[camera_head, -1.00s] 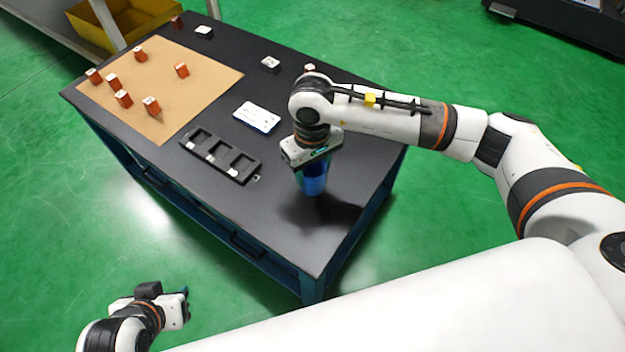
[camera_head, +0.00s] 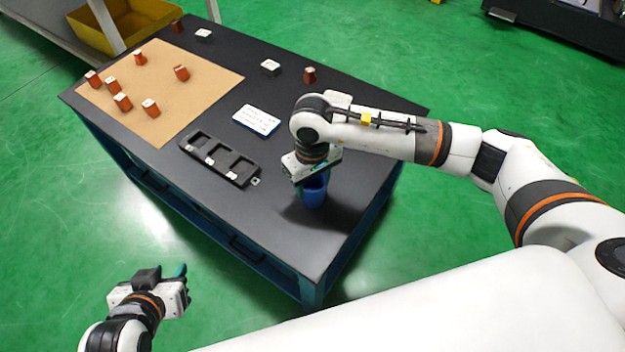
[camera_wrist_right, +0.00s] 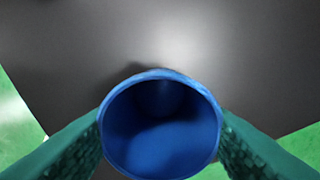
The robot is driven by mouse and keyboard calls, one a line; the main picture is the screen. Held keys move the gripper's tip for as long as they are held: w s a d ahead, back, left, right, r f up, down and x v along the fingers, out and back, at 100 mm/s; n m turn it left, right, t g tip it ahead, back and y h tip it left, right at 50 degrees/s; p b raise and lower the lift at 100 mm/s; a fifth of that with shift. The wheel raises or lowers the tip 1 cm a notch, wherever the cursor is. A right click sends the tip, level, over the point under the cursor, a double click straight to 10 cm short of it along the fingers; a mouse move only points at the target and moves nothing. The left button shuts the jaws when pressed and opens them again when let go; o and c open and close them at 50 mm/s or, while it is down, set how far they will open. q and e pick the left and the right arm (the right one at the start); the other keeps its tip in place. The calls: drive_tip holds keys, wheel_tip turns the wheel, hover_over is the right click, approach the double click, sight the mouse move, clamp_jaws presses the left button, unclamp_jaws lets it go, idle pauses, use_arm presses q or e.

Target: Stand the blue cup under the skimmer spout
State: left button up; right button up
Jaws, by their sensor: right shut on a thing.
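The blue cup (camera_head: 314,195) is at the near right part of the black table (camera_head: 290,235). My right gripper (camera_head: 313,177) is shut on it from above. In the right wrist view the cup (camera_wrist_right: 160,140) sits between the two teal fingers, its round mouth open toward the camera and its inside looking empty. I cannot tell whether its base touches the table. My left gripper (camera_head: 184,284) hangs over the green floor at the lower left, away from the table; its jaw opening is unclear. No skimmer spout can be made out.
A black tray with compartments (camera_head: 240,180) and a white-topped card (camera_head: 256,120) lie left of the cup. Several red-brown blocks stand on a tan mat (camera_head: 200,95). A yellow bin (camera_head: 85,32) is beyond the table. The table's near right area is clear.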

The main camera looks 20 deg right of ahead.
drive_tip(key=o, duration=1)
drive_tip(key=shift+c, duration=0.2)
